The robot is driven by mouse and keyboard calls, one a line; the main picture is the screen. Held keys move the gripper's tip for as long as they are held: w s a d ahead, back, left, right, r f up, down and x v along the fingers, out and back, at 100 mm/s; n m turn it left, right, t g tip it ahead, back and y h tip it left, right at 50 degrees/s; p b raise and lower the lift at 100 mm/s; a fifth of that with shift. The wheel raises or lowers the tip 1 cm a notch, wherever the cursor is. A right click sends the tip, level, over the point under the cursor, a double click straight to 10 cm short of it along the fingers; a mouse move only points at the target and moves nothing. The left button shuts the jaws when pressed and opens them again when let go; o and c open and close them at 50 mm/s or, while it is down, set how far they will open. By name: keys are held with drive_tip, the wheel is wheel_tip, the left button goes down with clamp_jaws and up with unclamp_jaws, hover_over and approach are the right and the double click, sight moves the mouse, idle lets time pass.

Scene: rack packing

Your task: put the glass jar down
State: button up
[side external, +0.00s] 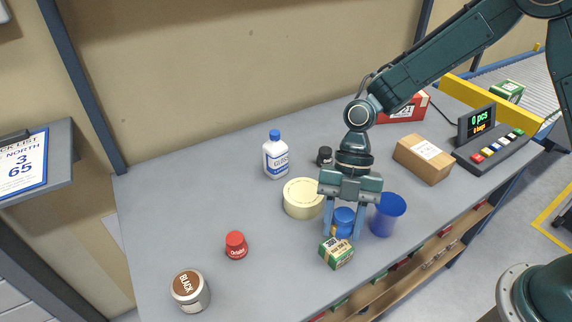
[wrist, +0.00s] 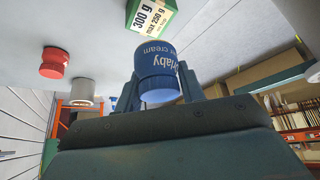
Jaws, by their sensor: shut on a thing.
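The glass jar (side external: 343,221), with a blue top and a yellowish patch lower down, is between the fingers of my gripper (side external: 347,226). It also shows in the wrist view (wrist: 156,75), blue with white lettering, with the two fingers of my gripper (wrist: 159,92) on either side of it. My gripper is shut on it and points down over the grey table (side external: 200,217). I cannot tell whether the jar touches the table. Its lower part is partly hidden by the fingers and a green box.
A green and cream box (side external: 337,253) stands close in front of the jar, a blue cup (side external: 387,214) close to its right, and a cream round tin (side external: 303,198) to its left. A white bottle (side external: 276,157) and black-capped jar (side external: 325,155) stand behind. The table's left middle is clear.

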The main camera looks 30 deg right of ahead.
sight(337, 249)
drive_tip(key=shift+f, duration=0.5)
drive_tip(key=shift+f, duration=2.15)
drive_tip(key=shift+f, duration=0.15)
drive_tip(key=o, duration=1)
drive_tip(key=shift+o, duration=0.2)
drive_tip(key=v, duration=1.2)
drive_tip(key=shift+r, duration=0.25)
